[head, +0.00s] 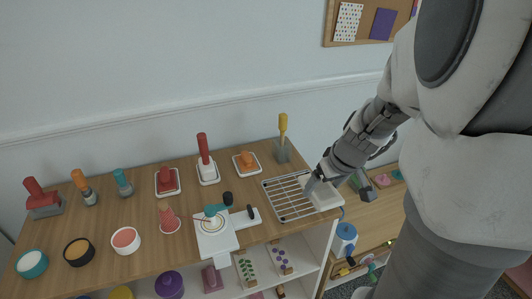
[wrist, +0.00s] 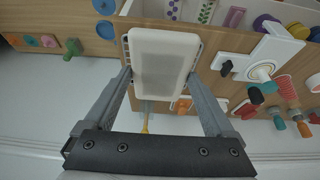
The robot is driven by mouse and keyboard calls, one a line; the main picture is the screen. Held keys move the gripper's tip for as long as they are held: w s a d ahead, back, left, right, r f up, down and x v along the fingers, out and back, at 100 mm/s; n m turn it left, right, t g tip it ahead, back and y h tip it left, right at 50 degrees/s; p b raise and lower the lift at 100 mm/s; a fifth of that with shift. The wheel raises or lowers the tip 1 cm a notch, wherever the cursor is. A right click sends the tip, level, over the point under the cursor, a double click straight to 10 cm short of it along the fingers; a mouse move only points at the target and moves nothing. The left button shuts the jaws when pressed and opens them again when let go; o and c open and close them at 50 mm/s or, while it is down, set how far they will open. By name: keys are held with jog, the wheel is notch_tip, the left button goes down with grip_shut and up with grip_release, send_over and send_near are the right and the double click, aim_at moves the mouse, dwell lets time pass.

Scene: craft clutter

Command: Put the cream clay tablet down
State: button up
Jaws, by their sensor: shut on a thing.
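The cream clay tablet (wrist: 163,60) is a pale rounded rectangle in the wrist view, between the two fingers of my gripper (wrist: 159,78). In the head view, my gripper (head: 316,182) holds the tablet (head: 325,197) over the right end of a white wire rack (head: 278,203). A little of the rack shows beside the tablet in the wrist view. I cannot tell whether the tablet touches the rack. The tablet and my gripper hide the rack's right end.
The rack lies at the wooden counter's right end. A grey block with a yellow-handled tool (head: 282,145) stands behind it. A white board with a black knob (head: 245,217) lies to its left. Stamps on trays and several bowls stand farther left. A lower wooden surface (head: 375,215) is to the right.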

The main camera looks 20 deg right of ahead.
send_over(296, 192)
jog(key=s, duration=0.1)
jog(key=f, duration=0.6)
jog(key=shift+s+f+b, duration=0.2)
jog(key=shift+f+b, duration=0.85)
jog(key=shift+f, duration=1.25)
jog(key=shift+f, duration=0.15)
jog(key=o, duration=1.3)
